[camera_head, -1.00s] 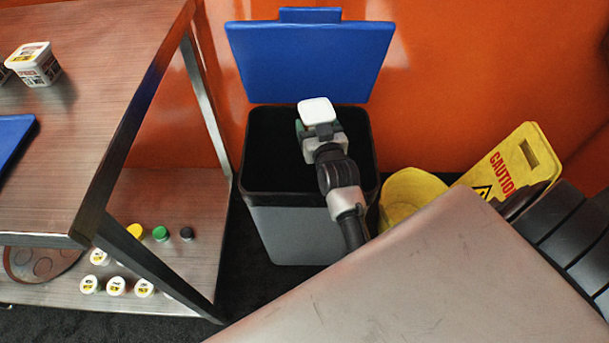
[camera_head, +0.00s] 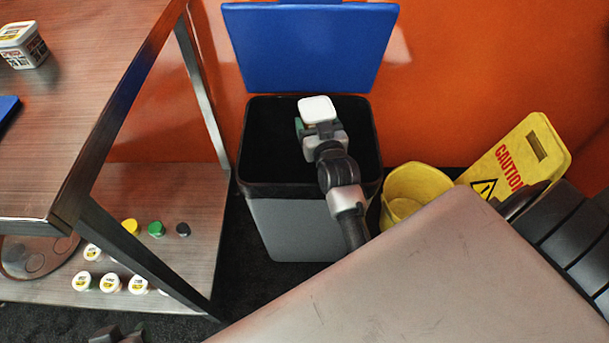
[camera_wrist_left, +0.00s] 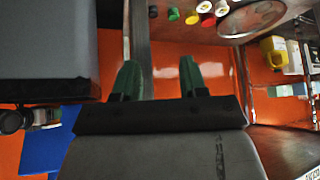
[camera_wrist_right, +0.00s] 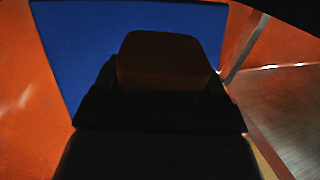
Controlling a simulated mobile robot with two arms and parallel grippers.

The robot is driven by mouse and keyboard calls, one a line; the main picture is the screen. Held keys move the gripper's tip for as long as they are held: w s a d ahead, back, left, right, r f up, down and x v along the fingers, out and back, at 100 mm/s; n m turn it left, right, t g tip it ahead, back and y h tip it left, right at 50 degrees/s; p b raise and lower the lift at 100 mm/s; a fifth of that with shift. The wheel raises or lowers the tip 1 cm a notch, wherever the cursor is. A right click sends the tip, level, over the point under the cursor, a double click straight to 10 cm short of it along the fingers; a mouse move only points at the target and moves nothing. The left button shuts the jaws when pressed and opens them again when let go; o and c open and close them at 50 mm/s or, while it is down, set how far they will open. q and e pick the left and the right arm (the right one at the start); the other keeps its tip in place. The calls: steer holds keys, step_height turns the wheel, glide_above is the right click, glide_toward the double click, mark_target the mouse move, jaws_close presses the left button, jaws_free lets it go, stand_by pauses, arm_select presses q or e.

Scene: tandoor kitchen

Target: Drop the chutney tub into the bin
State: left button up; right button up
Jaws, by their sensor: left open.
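The chutney tub (camera_head: 317,109), with a white square lid, is held over the opening of the grey bin (camera_head: 290,228). My right gripper (camera_head: 320,129) is shut on it; the green of a finger shows at its side. In the right wrist view the tub (camera_wrist_right: 165,62) is a dark shape before the bin's raised blue lid (camera_wrist_right: 70,45). Its height above the bin's rim is hard to tell. My left gripper (camera_head: 118,333) just shows at the bottom edge of the head view. In the left wrist view its green fingers (camera_wrist_left: 158,82) are apart and empty.
A metal table (camera_head: 95,95) at left bears another white tub (camera_head: 22,45). Its lower shelf (camera_head: 190,262) holds several small lidded pots and a round tray (camera_head: 35,257). A yellow bucket (camera_head: 408,195) and caution sign (camera_head: 520,160) stand right of the bin.

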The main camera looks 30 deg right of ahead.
mark_target(312, 100)
steer(key=o, duration=0.5)
steer(key=shift+c, duration=0.2)
steer(key=shift+r, duration=0.2)
step_height(312, 100, up, 4)
steer(key=shift+f+p, duration=0.1)
steer(key=shift+p, duration=0.9)
arm_select(q)
steer(key=s+a+r+g+p, duration=0.1)
steer(key=s+a+g+p, duration=0.1)
steer(key=s+g, duration=0.25)
steer(key=p+x, duration=0.1)
steer(key=x, duration=0.5)
steer(key=shift+f+y, duration=0.4)
arm_select(e)
steer(key=s+d+r, duration=0.5)
steer(key=s+r, duration=0.2)
steer(key=s, duration=0.3)
steer(key=shift+s+d, duration=0.15)
steer(key=shift+d, duration=0.05)
arm_select(q)
steer(key=shift+d+t, duration=0.15)
steer(key=shift+t, duration=0.1)
